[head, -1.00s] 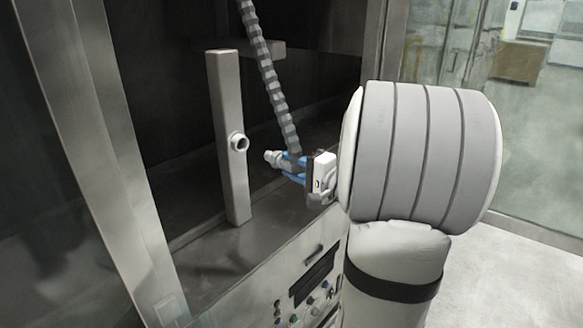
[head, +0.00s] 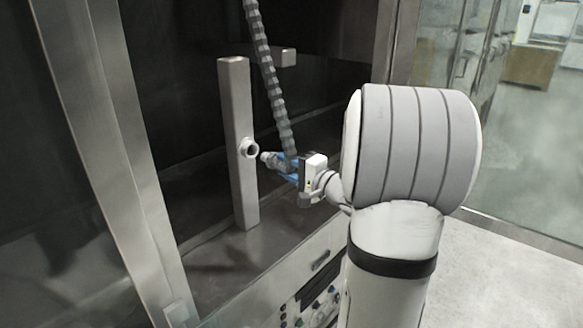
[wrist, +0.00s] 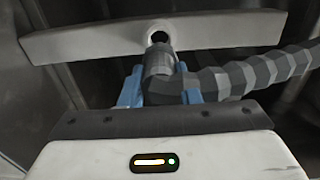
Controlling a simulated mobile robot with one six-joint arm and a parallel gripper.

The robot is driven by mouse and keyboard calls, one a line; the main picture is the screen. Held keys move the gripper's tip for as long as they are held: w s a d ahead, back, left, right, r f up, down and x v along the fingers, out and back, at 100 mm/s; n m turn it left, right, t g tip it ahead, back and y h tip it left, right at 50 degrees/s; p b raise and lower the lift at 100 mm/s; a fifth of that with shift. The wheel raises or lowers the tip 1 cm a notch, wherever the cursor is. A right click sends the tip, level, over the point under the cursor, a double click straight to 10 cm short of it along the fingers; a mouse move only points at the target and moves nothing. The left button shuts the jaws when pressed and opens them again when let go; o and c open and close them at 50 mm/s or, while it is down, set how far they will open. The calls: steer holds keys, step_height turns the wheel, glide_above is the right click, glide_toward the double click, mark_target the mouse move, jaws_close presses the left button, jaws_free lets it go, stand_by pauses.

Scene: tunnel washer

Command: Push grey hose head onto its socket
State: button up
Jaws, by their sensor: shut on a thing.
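The grey hose head (head: 270,159) is at the lower end of a ribbed grey hose (head: 266,70). My gripper (head: 287,167), with blue fingers, is shut on the hose head. The socket (head: 249,148) is a round pale ring on an upright grey post (head: 240,190). The hose head's front end points at the socket, a small gap short of it in the head view. In the wrist view the hose head (wrist: 159,66) sits between the blue fingers (wrist: 160,88), and the dark socket opening (wrist: 158,33) shows just beyond its tip.
The post stands on a metal ledge inside a dark cabinet. A metal door frame (head: 115,150) rises on the left. A control panel (head: 312,285) with buttons is below the ledge. The hose runs upward from the gripper.

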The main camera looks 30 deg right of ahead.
mark_target(269, 159)
steer(key=shift+w+a, duration=0.25)
steer(key=shift+w, duration=0.4)
steer(key=shift+w+f, duration=0.1)
steer(key=shift+w, duration=0.1)
steer(key=shift+b+x, duration=0.6)
steer(key=shift+x, duration=0.25)
steer(key=shift+b, duration=1.35)
stand_by(0.4)
steer(key=shift+b+x, duration=1.05)
steer(key=shift+x, duration=0.5)
stand_by(1.0)
steer(key=o, duration=1.2)
